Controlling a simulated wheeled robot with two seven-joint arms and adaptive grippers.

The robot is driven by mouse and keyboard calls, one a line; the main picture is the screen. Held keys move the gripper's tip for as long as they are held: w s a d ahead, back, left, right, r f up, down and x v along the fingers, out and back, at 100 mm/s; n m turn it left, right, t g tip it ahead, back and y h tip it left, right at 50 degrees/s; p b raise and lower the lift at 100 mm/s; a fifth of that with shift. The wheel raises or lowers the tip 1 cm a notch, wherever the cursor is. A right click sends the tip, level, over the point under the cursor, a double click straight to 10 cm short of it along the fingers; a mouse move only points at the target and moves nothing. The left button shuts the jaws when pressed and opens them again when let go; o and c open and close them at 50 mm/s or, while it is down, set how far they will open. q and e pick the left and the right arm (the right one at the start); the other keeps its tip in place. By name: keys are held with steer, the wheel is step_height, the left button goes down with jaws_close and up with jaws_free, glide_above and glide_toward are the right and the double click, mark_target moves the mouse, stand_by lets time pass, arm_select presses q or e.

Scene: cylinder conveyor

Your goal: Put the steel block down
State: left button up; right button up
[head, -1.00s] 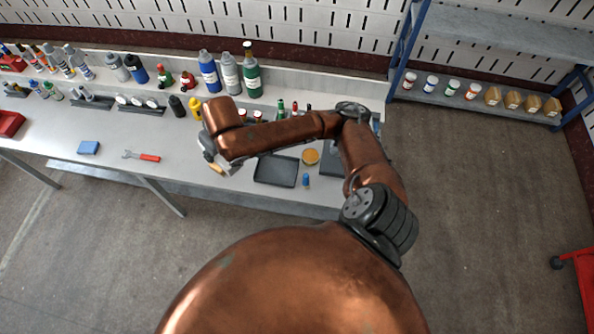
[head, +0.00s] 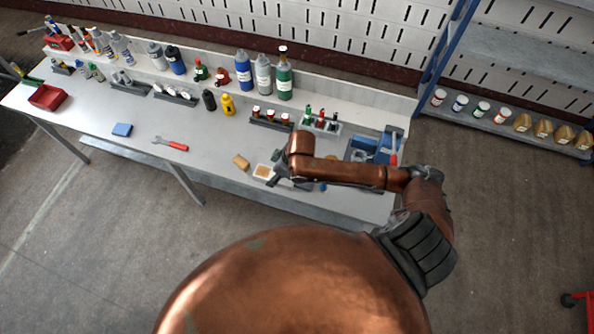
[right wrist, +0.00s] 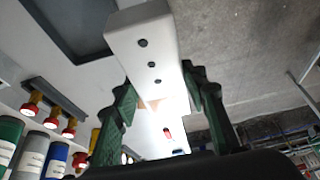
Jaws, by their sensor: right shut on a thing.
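The steel block (right wrist: 143,40) is a pale, smooth bar with several dark holes in the right wrist view. My right gripper (right wrist: 160,85) has its two green fingers closed on either side of it. In the head view my right gripper (head: 281,177) is over the front part of the workbench, and its arm hides much of what lies beneath. I cannot make out the block clearly there. A dark-rimmed tray (right wrist: 68,48) shows in the right wrist view at the upper left, beside the block. My left gripper is not in view.
Bottles and racks line the back, with a blue bin (head: 372,147) at right. The bench's front left is mostly clear.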

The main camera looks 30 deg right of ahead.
steer(key=w+d+f, duration=0.1)
steer(key=d+f, duration=0.1)
steer(key=d, duration=0.1)
steer(key=w+d+f, duration=0.1)
steer(key=d+f, duration=0.2)
steer(key=d, duration=0.1)
steer(key=w+d+f, duration=0.1)
steer(key=d+f, duration=0.1)
steer(key=d, duration=0.1)
steer(key=shift+w+d+f, duration=0.15)
steer(key=shift+d+f, duration=0.1)
steer(key=shift+w+d+f, duration=0.1)
steer(key=shift+d+f, duration=0.3)
steer(key=shift+f, duration=0.05)
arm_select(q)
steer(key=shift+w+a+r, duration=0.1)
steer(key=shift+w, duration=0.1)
arm_select(e)
steer(key=shift+d+f, duration=0.15)
steer(key=shift+f, duration=0.8)
steer(key=shift+d+f, duration=0.1)
steer(key=shift+f, duration=0.8)
steer(key=shift+f, duration=0.1)
steer(key=o, duration=1.5)
steer(key=shift+c, duration=0.2)
